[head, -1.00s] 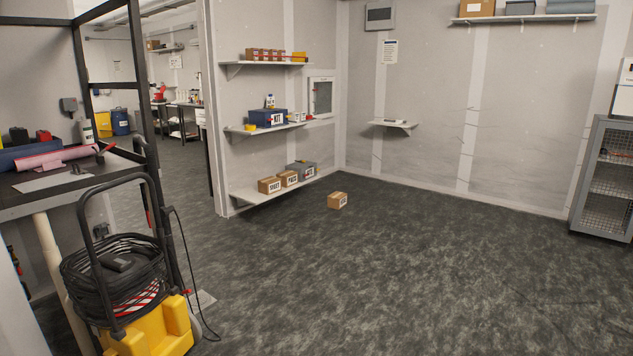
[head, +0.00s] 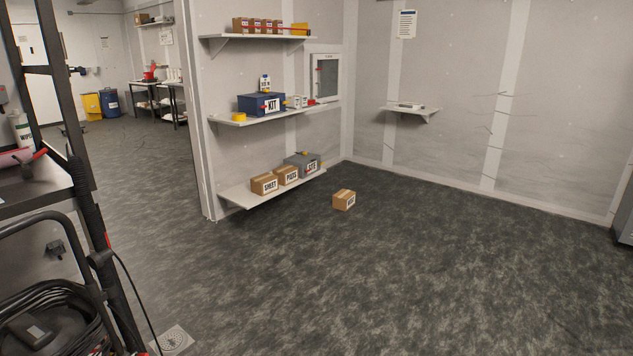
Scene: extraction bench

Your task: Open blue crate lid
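A blue crate (head: 262,104) with a white KIT label sits on the middle wall shelf, with a small red part on its front. Its top looks closed, though it is small at this distance. It stands across the room, well ahead of me. Neither of my grippers shows in the head view.
A cardboard box (head: 344,200) lies on the floor near the lower shelf (head: 240,197). A black-framed bench (head: 40,190) and a cable reel (head: 50,325) stand close at left. The middle floor is clear.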

